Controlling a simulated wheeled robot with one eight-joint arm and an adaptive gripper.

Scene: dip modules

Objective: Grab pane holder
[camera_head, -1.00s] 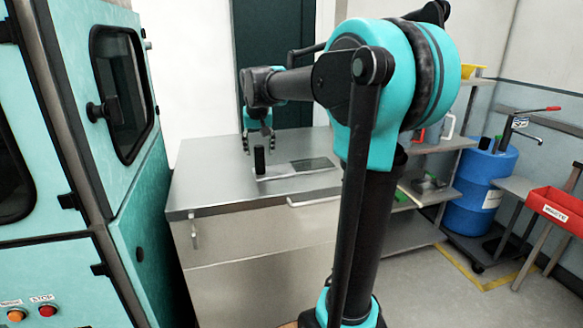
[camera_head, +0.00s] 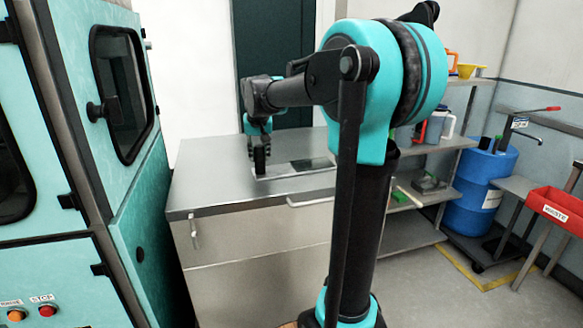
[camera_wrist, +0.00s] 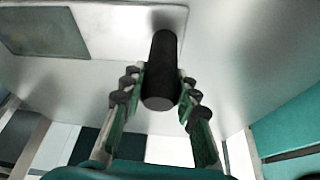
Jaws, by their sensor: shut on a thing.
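The pane holder (camera_head: 302,168) is a flat pale plate with a dark pane and an upright black handle at its left end. It lies on the steel counter. In the wrist view the black handle (camera_wrist: 162,75) stands between my fingers, with the plate (camera_wrist: 100,25) and dark pane (camera_wrist: 42,32) at the upper left. My gripper (camera_head: 260,158) is down at the handle in the head view; in the wrist view my gripper (camera_wrist: 160,85) is shut on the handle, one finger on each side. The fingers hide part of the handle in the head view.
The steel counter (camera_head: 215,190) is clear around the holder. A teal cabinet (camera_head: 150,215) with a windowed door stands close on the left. Shelves (camera_head: 430,150), a blue barrel (camera_head: 485,185) and a red bin (camera_head: 560,210) stand at the right.

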